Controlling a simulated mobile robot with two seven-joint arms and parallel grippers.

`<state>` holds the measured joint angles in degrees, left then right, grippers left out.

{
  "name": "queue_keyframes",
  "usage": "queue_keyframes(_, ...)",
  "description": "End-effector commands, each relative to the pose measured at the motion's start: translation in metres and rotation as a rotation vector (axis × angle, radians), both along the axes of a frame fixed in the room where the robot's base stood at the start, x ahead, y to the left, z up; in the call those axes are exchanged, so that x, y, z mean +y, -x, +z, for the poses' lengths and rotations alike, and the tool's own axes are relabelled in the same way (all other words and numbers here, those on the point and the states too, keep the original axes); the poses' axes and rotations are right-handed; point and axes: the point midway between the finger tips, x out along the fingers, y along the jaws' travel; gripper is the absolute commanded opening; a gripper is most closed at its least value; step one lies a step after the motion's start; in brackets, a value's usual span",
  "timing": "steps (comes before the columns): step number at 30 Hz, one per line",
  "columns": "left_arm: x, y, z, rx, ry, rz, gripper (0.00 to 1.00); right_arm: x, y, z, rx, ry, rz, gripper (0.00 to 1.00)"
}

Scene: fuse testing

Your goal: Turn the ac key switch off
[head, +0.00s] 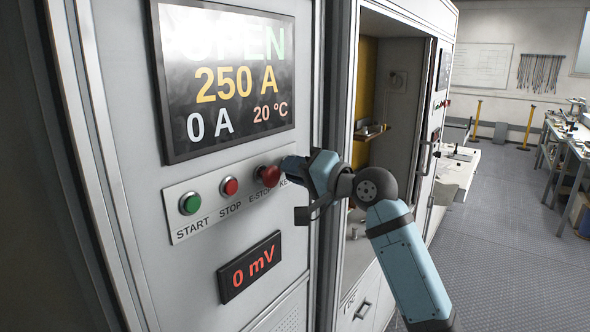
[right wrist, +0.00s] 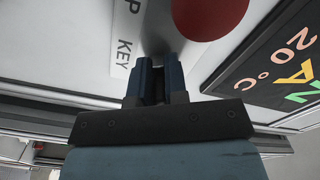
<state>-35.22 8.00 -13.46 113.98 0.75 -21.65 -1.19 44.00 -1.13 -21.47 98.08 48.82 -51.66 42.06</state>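The key switch itself is hidden behind my right gripper (head: 290,167); only the start of its KEY label (head: 285,182) shows in the head view. The gripper reaches the control strip (head: 178,238) from the right, just right of the red E-stop button (head: 268,175). In the right wrist view, the two dark fingers (right wrist: 158,76) point at the panel beside the full KEY label (right wrist: 124,56), with a narrow dark gap between them. I cannot tell whether the key is between them. My left gripper is not in view.
A green START button (head: 190,204) and a red STOP button (head: 229,187) sit left on the strip. The display (head: 228,80) above reads 250 A, 0 A and 20 °C; the small meter (head: 250,267) below reads 0 mV. An open cabinet bay (head: 402,75) lies right.

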Motion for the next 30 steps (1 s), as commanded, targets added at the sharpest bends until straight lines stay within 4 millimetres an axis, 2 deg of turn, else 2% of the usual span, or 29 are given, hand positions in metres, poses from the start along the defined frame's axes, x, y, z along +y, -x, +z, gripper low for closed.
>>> queue_keyframes(14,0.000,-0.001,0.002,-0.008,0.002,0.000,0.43,-0.001,0.000,-0.001,-0.036,0.027,-0.001,0.00)
queue_keyframes(30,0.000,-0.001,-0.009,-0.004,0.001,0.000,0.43,-0.002,-0.002,-0.003,-0.234,0.171,-0.001,0.00)
